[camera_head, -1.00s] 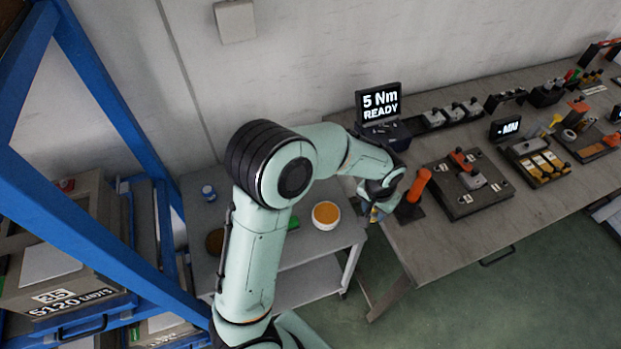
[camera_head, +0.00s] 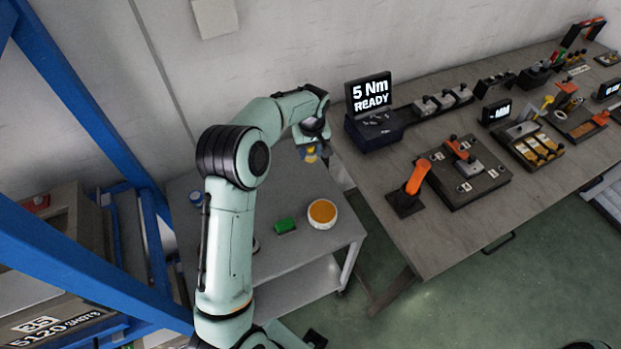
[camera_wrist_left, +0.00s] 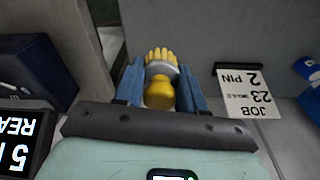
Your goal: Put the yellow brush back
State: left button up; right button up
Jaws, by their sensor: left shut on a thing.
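My left gripper (camera_wrist_left: 160,90) is shut on the yellow brush (camera_wrist_left: 159,94). In the left wrist view its rounded yellow handle and pale collar lie between the two blue fingers, and the yellow tip points away from the wrist. In the head view my left gripper (camera_head: 309,150) holds the brush (camera_head: 312,157) in the air by the gap between the grey cart (camera_head: 340,228) and the bench (camera_head: 372,196). Part of the brush is hidden by the gripper. My right gripper is not in view.
A white bowl of orange material (camera_head: 322,213) and a green block (camera_head: 285,226) stand on the cart. A "5 Nm READY" display (camera_head: 369,96) and an orange-handled tool (camera_head: 416,178) stand on the bench. A blue frame (camera_head: 85,90) rises at left. A job card (camera_wrist_left: 250,95) shows in the wrist view.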

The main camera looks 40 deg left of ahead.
aim_at(310, 182)
pick_arm(q)
notch_tip(310, 182, down, 13)
jog(key=shift+f, duration=0.1)
dwell(0.3)
jog(key=shift+f, duration=0.1)
jog(key=o, duration=1.1)
jog(key=shift+o, duration=0.2)
jog(key=shift+r, duration=0.3)
jog(key=r, duration=0.7)
jog(key=s+d+r, duration=0.1)
jog(key=r, duration=0.3)
jog(key=shift+r, duration=0.35)
